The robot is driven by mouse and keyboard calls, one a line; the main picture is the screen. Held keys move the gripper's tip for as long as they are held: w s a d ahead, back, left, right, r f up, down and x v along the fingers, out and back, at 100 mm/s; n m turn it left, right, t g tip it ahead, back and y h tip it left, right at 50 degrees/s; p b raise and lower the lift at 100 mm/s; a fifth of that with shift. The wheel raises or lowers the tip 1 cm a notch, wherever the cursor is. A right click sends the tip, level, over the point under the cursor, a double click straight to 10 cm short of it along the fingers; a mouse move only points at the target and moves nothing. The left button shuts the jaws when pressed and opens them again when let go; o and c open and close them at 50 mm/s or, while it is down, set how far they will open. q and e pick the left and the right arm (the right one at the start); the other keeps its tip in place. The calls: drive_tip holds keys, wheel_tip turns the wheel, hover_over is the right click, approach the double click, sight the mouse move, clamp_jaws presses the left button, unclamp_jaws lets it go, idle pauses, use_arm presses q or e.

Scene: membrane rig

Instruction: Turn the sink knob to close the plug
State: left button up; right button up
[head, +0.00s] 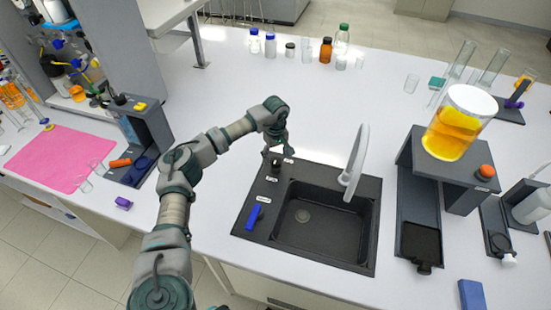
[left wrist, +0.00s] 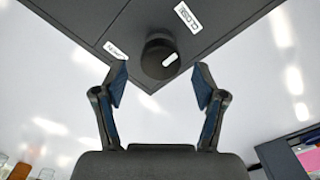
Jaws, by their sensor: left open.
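The sink knob (left wrist: 160,58) is a round black knob with a white mark, at the corner of the dark sink surround (left wrist: 250,8). In the left wrist view, one white label beside it reads CLOSE (left wrist: 188,18); another (left wrist: 115,50) is hard to read. In the head view the knob (head: 276,164) is at the back left of the black sink (head: 374,240). My left gripper (left wrist: 160,84) is open, its two fingers apart on either side below the knob in the picture, with nothing between the tips. In the head view the left gripper (head: 287,147) hangs right by the knob. My right gripper is not in view.
A blue handle (head: 254,216) sits on the sink's left rim. A dark stand with an orange-filled vessel (head: 460,122) is to the right. Bottles (head: 326,50) stand behind.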

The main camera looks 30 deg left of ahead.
sight(275, 159)
use_arm(q)
wheel_tip(275, 159, up, 10)
idle(0.3)
drive_tip(key=shift+a+f, duration=0.1)
drive_tip(key=shift+f, duration=0.05)
